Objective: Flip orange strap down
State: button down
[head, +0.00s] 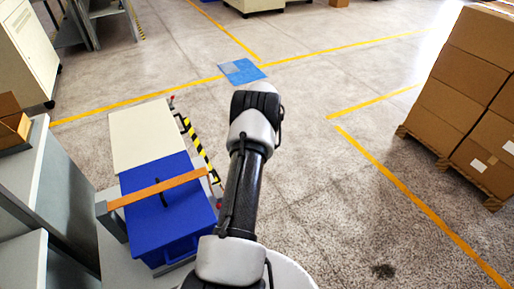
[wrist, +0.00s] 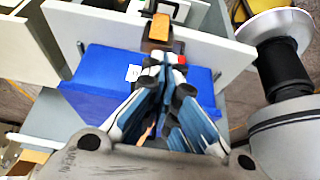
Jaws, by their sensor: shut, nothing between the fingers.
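The orange strap (head: 160,188) stretches across above the blue box (head: 175,225) in the head view, from a grey post at the left to the far right side. In the wrist view, an orange piece that looks like the strap (wrist: 160,27) shows at top centre, with black parts around it. The blue box (wrist: 105,82) lies behind my fingers there. My gripper (wrist: 163,62) is shut and empty, its fingertips just below the orange piece in the picture. I cannot tell whether they touch it. In the head view my gripper is hidden.
A cream panel (head: 148,133) lies beyond the box, beside a black-and-yellow striped edge (head: 196,140). Grey shelving (head: 45,185) stands at the left. Stacked cartons (head: 465,80) stand on a pallet at the right. The floor between is clear.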

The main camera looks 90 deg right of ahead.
jog(key=shift+s+d+r, duration=0.2)
jog(key=shift+s+d, duration=0.15)
jog(key=shift+s, duration=0.3)
jog(key=shift+s+d+r, duration=0.25)
jog(key=shift+s+d, duration=0.15)
jog(key=shift+s, duration=0.25)
jog(key=shift+s+d+r, duration=0.2)
jog(key=shift+s+d, duration=0.15)
jog(key=shift+s, duration=0.3)
